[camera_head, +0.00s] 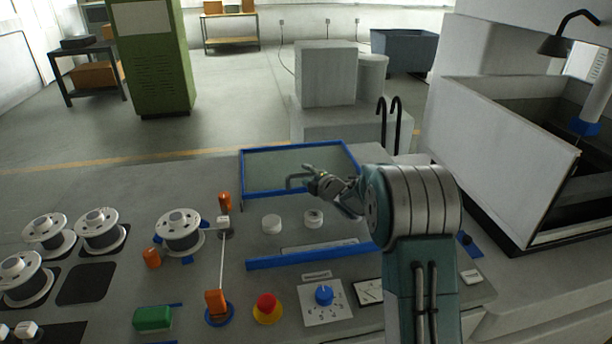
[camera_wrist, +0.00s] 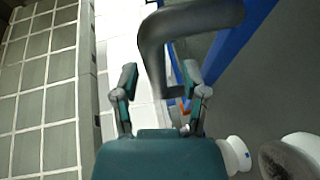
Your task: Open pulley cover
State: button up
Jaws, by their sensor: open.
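The pulley cover is a clear panel with a blue frame (camera_head: 298,149), standing tilted at the back of the grey machine top. A dark grey bar handle (camera_head: 291,181) is on it. In the wrist view the handle (camera_wrist: 190,22) looms large and blurred, just beyond and partly between my fingertips. My gripper (camera_head: 311,178) is open at the handle, its fingers (camera_wrist: 158,80) spread apart. I cannot tell whether a finger touches it. Two white pulleys (camera_head: 271,222) (camera_head: 313,218) sit below the cover, in front of my gripper.
A blue bar (camera_head: 310,255) runs in front of the pulleys. White wire spools (camera_head: 180,231) stand left, with orange guides (camera_head: 216,302) nearby. A red stop button (camera_head: 267,308) and blue knob (camera_head: 324,294) are at the front. A white-walled tank (camera_head: 500,150) stands right.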

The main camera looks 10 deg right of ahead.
aim_at(303, 179)
jog(key=shift+w+a+f, duration=0.1)
jog(key=shift+w+a, duration=0.05)
jog(key=shift+w, duration=0.2)
grip_shut()
jog(key=shift+w+f, duration=0.1)
jog(key=shift+w, duration=2)
grip_release()
jog(key=shift+w, duration=0.1)
